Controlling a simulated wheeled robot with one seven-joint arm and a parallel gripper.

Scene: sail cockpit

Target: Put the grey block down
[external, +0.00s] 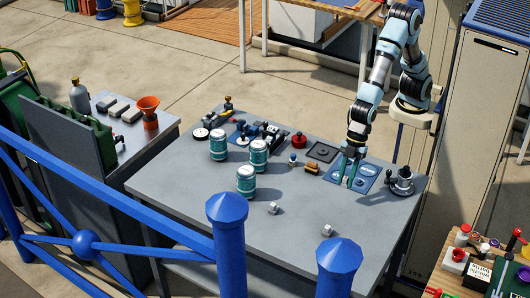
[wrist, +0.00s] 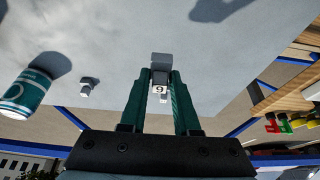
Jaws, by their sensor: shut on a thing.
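My gripper (external: 350,170) is over the right end of the grey table, at the blue mat (external: 367,170). In the wrist view its green fingers (wrist: 161,78) are shut on a small grey block (wrist: 161,60), which shows between and just past the fingertips. A white face with a dark mark shows below it. In the external view the held block is too small to make out, and I cannot tell whether it touches the surface below.
Two pale blocks, one near the middle (external: 272,208) and one near the front (external: 326,230), lie on the table (external: 305,235). Several teal cans (external: 246,181) stand at left. A dark metal fitting (external: 401,181) stands right of the mat. Blue railings (external: 227,240) cross the front.

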